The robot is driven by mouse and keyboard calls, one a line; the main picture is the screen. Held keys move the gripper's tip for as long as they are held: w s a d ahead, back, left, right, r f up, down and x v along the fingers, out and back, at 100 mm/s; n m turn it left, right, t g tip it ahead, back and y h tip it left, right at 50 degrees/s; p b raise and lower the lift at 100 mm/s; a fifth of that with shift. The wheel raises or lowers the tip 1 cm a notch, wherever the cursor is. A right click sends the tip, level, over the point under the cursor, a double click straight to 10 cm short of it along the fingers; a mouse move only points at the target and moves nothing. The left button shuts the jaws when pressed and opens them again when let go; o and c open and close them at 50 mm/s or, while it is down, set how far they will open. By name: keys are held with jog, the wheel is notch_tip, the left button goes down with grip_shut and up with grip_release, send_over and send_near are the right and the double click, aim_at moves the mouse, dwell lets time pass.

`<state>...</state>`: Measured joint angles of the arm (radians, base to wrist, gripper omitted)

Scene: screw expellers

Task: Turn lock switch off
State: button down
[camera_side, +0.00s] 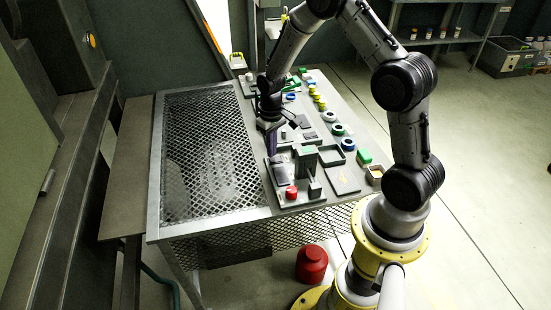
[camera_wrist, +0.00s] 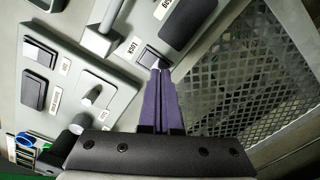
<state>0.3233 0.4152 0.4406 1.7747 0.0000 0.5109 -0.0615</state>
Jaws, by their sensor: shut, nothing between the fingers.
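The lock switch (camera_wrist: 149,57) is a small dark rocker in a light frame beside the LOCK label (camera_wrist: 132,45) in the wrist view. My gripper (camera_wrist: 161,70) has long purple fingers that are shut together and empty. The fingertips are right at the switch's lower right edge and cover part of it. I cannot tell whether they touch it, or which way the rocker is set. In the side view my gripper (camera_side: 272,152) points down at the panel's left edge, and the switch cannot be made out there.
A dark rounded part (camera_wrist: 188,20) and a grey lever block (camera_wrist: 101,40) flank the switch. Other rockers (camera_wrist: 34,91) and a small knob (camera_wrist: 93,96) lie left. In the side view a red button (camera_side: 291,192) stands at the panel's front; the mesh table top (camera_side: 210,150) is clear.

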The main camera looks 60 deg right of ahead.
jog(key=shift+f, duration=0.9)
dwell(0.4)
jog(key=shift+r, duration=3.55)
notch_tip(320, 180, up, 10)
jog(key=n+t, duration=0.1)
jog(key=t, duration=0.2)
send_over(270, 159)
jog(key=w+a, duration=0.1)
jog(key=a, duration=0.2)
jog(key=s+a+r+n+t, duration=0.1)
jog(key=s+a+r, duration=0.2)
jog(key=r, duration=0.2)
jog(key=s+a+r+t, duration=0.1)
jog(key=s+a+r, duration=0.15)
jog(key=r, duration=0.25)
jog(key=s+a, duration=0.2)
jog(key=s, duration=0.6)
jog(key=s+a+r+n, duration=0.1)
jog(key=s+a, duration=0.1)
jog(key=s, duration=0.7)
jog(key=shift+s+t, duration=0.25)
jog(key=shift+t, duration=0.05)
